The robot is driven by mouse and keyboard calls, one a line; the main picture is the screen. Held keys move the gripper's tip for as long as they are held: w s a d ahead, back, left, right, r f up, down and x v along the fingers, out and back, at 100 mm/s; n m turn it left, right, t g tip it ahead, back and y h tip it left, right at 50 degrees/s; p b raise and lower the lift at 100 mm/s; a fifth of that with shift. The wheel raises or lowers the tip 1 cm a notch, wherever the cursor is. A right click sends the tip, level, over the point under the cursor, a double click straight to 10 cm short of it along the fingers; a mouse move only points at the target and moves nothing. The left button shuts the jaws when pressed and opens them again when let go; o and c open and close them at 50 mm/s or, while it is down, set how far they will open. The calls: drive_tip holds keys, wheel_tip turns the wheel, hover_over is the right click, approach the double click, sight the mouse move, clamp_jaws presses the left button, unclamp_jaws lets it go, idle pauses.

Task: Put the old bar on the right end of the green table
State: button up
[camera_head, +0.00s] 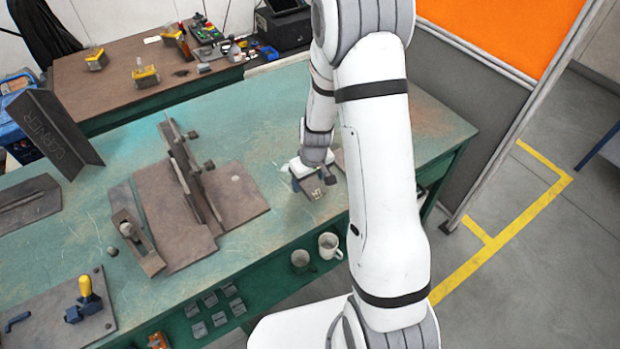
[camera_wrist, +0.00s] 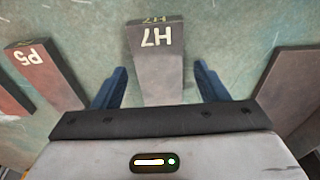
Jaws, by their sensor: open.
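The green table (camera_head: 430,135) runs across the head view, and its right end is bare. My gripper (camera_head: 312,181) is low over the table, right of the brown steel plates. In the wrist view my gripper (camera_wrist: 160,82) is open, its blue fingers apart on either side of a grey bar marked H7 (camera_wrist: 158,70). A bar marked P5 (camera_wrist: 48,75) lies to the left, with a reddish bar (camera_wrist: 10,98) at the left edge. An unmarked brownish bar (camera_wrist: 290,88) lies to the right. Nothing shows which bar is old.
A welded plate assembly (camera_head: 180,205) stands left of my gripper. An angle piece marked CORNER (camera_head: 62,140) and a yellow-handled clamp (camera_head: 88,300) are farther left. A brown bench (camera_head: 130,70) stands behind.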

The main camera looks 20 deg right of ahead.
sight(313, 188)
wheel_tip(313, 188, up, 12)
drive_tip(key=s, duration=0.2)
drive_tip(key=s+r+m, duration=0.1)
drive_tip(key=s+r, duration=0.6)
drive_tip(key=s, duration=0.2)
drive_tip(key=s+r+m+t, duration=0.1)
drive_tip(key=s+r+m, duration=0.1)
drive_tip(key=s+r, duration=0.5)
drive_tip(key=s, duration=0.3)
drive_tip(key=shift+r+m+h, duration=0.3)
drive_tip(key=shift+a, duration=0.1)
